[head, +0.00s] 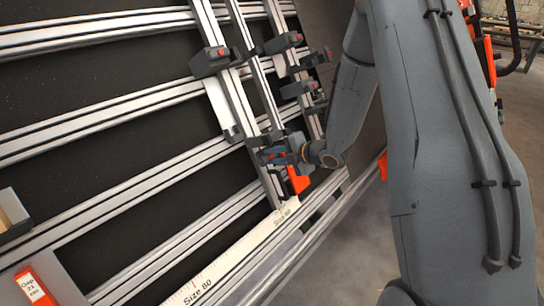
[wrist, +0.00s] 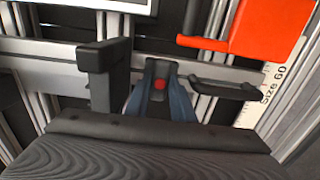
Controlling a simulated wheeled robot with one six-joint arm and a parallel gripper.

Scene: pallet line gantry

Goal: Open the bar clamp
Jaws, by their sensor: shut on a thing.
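The bar clamp shows in the wrist view as a dark block with a red button (wrist: 160,84), mounted across metal rails. My gripper (wrist: 158,102) is shut on this block, with a blue-grey finger on either side of it. In the head view my gripper (head: 282,157) is at the lower end of a long bar on the slanted rack, beside an orange part. There the arm and fingers hide most of the clamp. A dark upright jaw (wrist: 97,75) stands left of the fingers in the wrist view. I cannot tell how wide the clamp's jaws stand.
Other dark clamp heads with red buttons (head: 212,62) (head: 283,42) sit higher on the rack. An orange plate (wrist: 262,25) and a black handle (wrist: 222,88) are close right of the fingers.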

